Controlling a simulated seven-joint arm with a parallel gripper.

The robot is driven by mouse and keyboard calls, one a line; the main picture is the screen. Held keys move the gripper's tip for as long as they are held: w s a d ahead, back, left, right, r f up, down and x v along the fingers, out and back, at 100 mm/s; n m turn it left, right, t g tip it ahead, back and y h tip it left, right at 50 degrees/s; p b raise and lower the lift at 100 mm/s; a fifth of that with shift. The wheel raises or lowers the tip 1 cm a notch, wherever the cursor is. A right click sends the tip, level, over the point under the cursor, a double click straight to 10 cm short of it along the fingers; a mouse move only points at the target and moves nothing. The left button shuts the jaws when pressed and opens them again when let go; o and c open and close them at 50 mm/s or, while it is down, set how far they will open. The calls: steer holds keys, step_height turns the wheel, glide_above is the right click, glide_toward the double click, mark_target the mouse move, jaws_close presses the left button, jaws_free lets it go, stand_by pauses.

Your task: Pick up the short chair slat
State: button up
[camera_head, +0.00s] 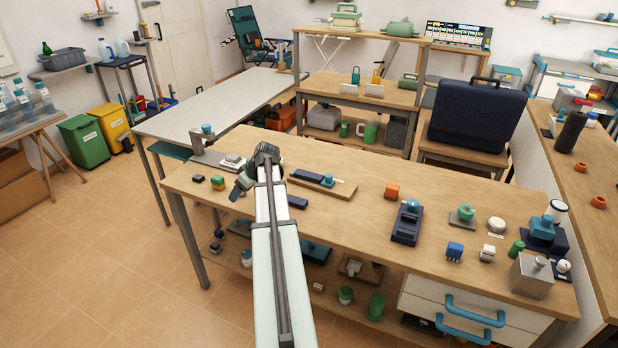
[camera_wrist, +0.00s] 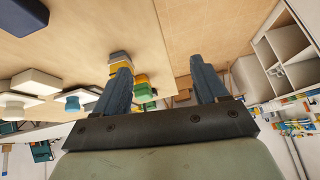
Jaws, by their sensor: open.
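I cannot surely tell which piece is the short chair slat. A short dark blue bar (camera_head: 297,202) lies on the wooden workbench (camera_head: 350,222), just right of my arm, which may hide part of it. My gripper (camera_head: 237,190) is over the bench's left part, left of that bar. In the wrist view my gripper (camera_wrist: 160,68) is open, its two blue-grey fingers apart with nothing held between them. A small yellow and green block (camera_head: 217,182) stands on the bench left of my gripper. It shows beside the left finger in the wrist view (camera_wrist: 143,88).
A small dark block (camera_head: 199,178) lies near the bench's left end. An orange block (camera_head: 392,191) and a dark blue device (camera_head: 407,224) stand farther right. Bare bench lies between.

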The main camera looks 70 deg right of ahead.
steer(key=s+d+r+g, duration=0.1)
steer(key=s+d+r, duration=0.1)
steer(key=s+d, duration=0.35)
steer(key=s+d+r, duration=0.3)
steer(key=d, duration=0.5)
steer(key=g, duration=0.1)
glide_toward(311, 174)
steer(key=f, duration=0.1)
steer(key=w+f, duration=0.1)
steer(key=w, duration=0.1)
steer(key=shift+a+f+n+h, duration=0.3)
steer(key=shift+f+h, duration=0.1)
steer(key=shift+s+x, duration=0.15)
steer(key=shift+x, duration=1.1)
steer(key=shift+s+x, duration=0.15)
steer(key=shift+x, duration=1.15)
steer(key=shift+a+f, duration=0.15)
jaws_close()
